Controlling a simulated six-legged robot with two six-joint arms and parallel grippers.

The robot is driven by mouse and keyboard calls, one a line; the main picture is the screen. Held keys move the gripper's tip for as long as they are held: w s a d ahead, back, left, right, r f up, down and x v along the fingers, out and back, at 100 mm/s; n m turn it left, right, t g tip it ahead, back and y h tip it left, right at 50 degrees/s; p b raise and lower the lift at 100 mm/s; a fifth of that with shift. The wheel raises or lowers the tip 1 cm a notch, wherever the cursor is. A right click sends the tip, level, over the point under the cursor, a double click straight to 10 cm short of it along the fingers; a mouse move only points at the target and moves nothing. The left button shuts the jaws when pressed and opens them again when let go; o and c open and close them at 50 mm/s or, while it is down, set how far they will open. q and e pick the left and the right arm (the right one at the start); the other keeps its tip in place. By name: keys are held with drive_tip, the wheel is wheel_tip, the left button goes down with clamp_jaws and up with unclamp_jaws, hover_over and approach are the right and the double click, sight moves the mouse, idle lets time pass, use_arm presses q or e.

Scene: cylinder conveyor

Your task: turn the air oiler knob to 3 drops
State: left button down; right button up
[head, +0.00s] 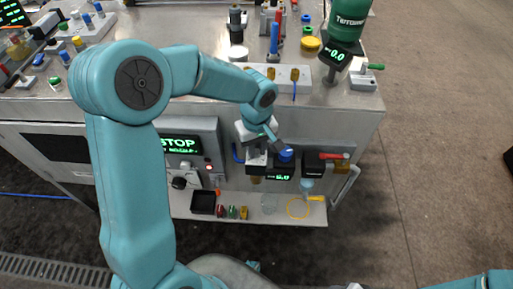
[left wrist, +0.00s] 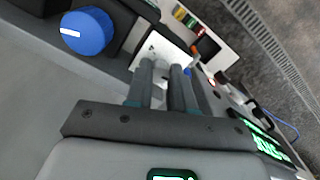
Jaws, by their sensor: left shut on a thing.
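My left gripper (head: 256,168) reaches down in front of the cabinet, over the air unit with the amber bowl (head: 256,180). In the left wrist view its two fingers (left wrist: 168,70) stand close together with a narrow gap. They are shut on what seems to be the air oiler knob, which the fingers almost fully hide; its setting cannot be read. A blue knob (head: 286,155) with a white mark sits just right of the gripper, apart from it; it also shows in the left wrist view (left wrist: 88,30). My right gripper is out of view.
A green-lit display (head: 279,177) sits below the blue knob. A red-handled valve (head: 333,156) is to its right. A panel reading STOP (head: 182,144) is at left. The lower shelf (head: 285,218) holds a black tray (head: 203,203), small coloured parts and a yellow ring (head: 297,209).

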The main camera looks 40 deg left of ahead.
use_arm(q)
drive_tip(key=m, duration=0.3)
drive_tip(key=shift+m, duration=0.4)
drive_tip(key=m, duration=0.3)
drive_tip(key=shift+m, duration=0.3)
drive_tip(key=m, duration=0.3)
drive_tip(key=shift+r+m, duration=0.1)
drive_tip(key=shift+m, duration=0.2)
drive_tip(key=m, duration=0.4)
drive_tip(key=shift+p, duration=0.4)
drive_tip(key=m+p, duration=0.1)
drive_tip(key=m, duration=0.3)
drive_tip(key=m+p, duration=0.1)
drive_tip(key=m, duration=0.2)
drive_tip(key=shift+m, duration=0.4)
drive_tip(key=m+p, duration=0.1)
drive_tip(key=m, duration=0.3)
drive_tip(key=shift+p, duration=0.35)
drive_tip(key=shift+m+p, duration=0.6)
drive_tip(key=shift+m, duration=1)
